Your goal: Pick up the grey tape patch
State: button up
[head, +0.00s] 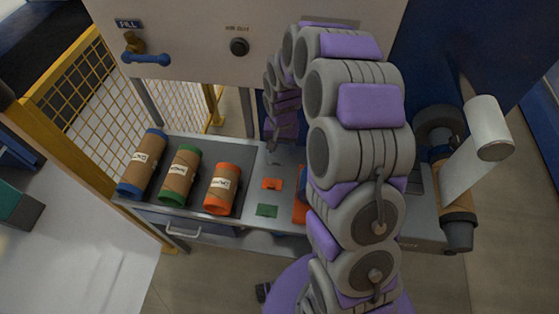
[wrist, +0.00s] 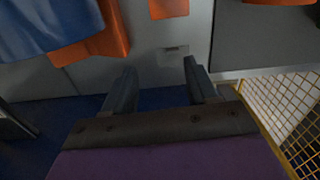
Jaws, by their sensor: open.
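A small light grey piece, which looks like the grey tape patch (wrist: 173,51), lies flat on the grey worktop in the wrist view, nearly the same colour as the surface. My gripper (wrist: 158,70) is open and empty, with its two dark fingers apart just short of the patch in the picture. The patch is slightly right of the middle of the gap. In the head view my gripper (head: 272,145) hangs over the back of the worktop, above the orange patch. The grey patch is hard to make out there. I cannot tell the height of the fingers above the surface.
An orange patch (head: 271,184) and a green patch (head: 266,210) lie in front on the worktop. Blue, green and orange-ended rolls (head: 179,176) rest in a dark tray at left. An orange item and blue cloth-like thing (wrist: 45,25) are close at left in the wrist view.

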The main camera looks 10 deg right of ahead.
send_near(275, 162)
jog(key=s, duration=0.2)
jog(key=shift+m, duration=0.4)
jog(key=f, duration=0.2)
jog(key=w+d+f+b, duration=0.1)
jog(key=f, duration=0.1)
jog(key=shift+f, duration=0.1)
jog(key=f, duration=0.1)
jog(key=a+f+b, duration=0.1)
jog(key=f, duration=0.1)
jog(key=w+f, duration=0.1)
jog(key=shift+a+f, duration=0.25)
jog(key=shift+s+d, duration=0.1)
jog(key=shift+d, duration=0.3)
jog(key=shift+c, duration=0.6)
jog(key=shift+d, duration=0.25)
jog(key=c, duration=0.3)
jog(key=shift+a, duration=0.15)
jog(key=c, duration=0.3)
jog(key=shift+a, duration=0.35)
jog(key=shift+c, duration=1)
